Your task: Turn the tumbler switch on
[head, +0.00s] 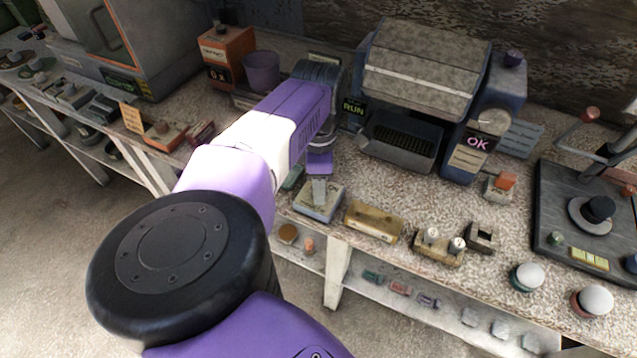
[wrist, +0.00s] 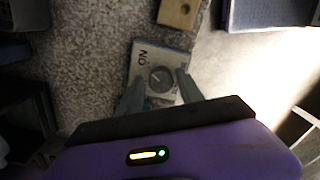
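The tumbler switch (head: 312,211) is a small pale grey box near the front edge of the bench in the head view. In the wrist view the switch (wrist: 145,53) shows an ON label upside down at its far end and a round collar in its middle. My gripper (head: 320,191) points down right over the box. In the wrist view my gripper (wrist: 160,82) has its two fingers apart, one on each side of the collar. The lever and its position cannot be made out clearly between the fingers. I cannot tell whether a finger touches it.
A brass-coloured box (head: 373,222) sits just right of the switch, and a twin-knob block (head: 439,246) farther right. A large machine (head: 420,80) with RUN and OK signs stands behind. A purple cup (head: 262,72) is at the back left. A lower shelf (head: 455,318) runs below.

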